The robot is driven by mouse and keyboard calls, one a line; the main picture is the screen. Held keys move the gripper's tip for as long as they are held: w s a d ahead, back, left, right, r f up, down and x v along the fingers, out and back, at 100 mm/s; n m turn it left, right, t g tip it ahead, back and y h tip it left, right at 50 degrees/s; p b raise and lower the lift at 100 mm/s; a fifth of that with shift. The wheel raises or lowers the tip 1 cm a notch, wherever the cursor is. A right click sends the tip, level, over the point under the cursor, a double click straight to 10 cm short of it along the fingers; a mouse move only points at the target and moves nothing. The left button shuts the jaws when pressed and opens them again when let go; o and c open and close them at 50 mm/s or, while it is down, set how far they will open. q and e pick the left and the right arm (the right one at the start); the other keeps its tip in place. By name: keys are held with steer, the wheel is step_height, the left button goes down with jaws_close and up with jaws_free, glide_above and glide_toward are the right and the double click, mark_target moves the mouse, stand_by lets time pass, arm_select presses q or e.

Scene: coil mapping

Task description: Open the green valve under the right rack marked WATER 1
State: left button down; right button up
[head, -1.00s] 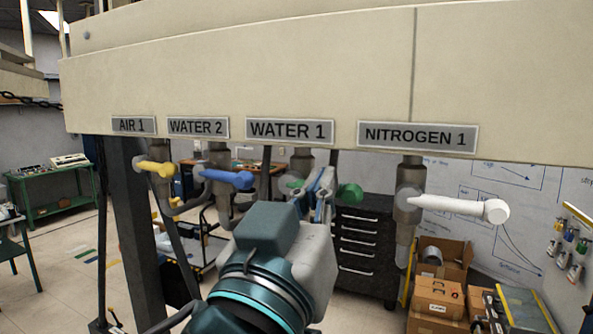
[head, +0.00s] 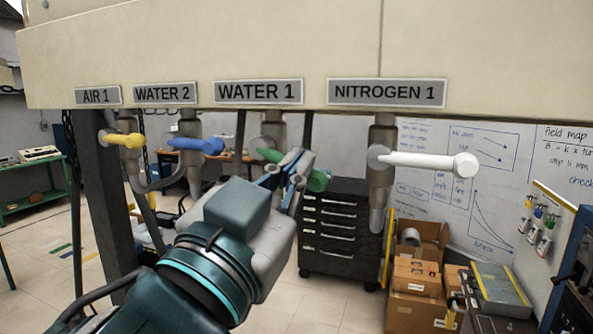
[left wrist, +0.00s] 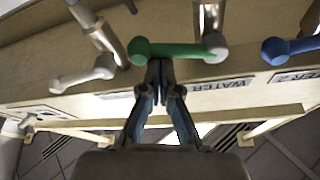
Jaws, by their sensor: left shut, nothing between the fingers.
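The green valve handle (head: 318,181) is below the WATER 1 label (head: 258,92). In the head view it slopes down to the right from its grey pipe fitting, and my gripper fingers hide its middle. My left gripper (head: 288,170) is shut and empty, at the handle. In the left wrist view the green handle (left wrist: 175,52) lies across the picture just beyond the closed fingertips (left wrist: 160,68), which are very near or touching it about midway. Contact is not certain. My right gripper is not in view.
A blue handle (head: 196,145) and a yellow handle (head: 125,140) are to the left, and a white handle (head: 425,161) to the right, under the beige rack beam (head: 200,50). A dark drawer cabinet (head: 340,240) and cardboard boxes (head: 415,285) stand behind.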

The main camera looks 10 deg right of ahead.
arm_select(q)
steer(key=w+a+f+m+g+h, duration=0.1)
steer(key=w+a+f+m+g, duration=0.1)
steer(key=m, duration=0.8)
steer(key=shift+w+a+f+g+h, duration=0.3)
steer(key=shift+a+f+g, duration=0.5)
steer(key=shift+f, duration=0.45)
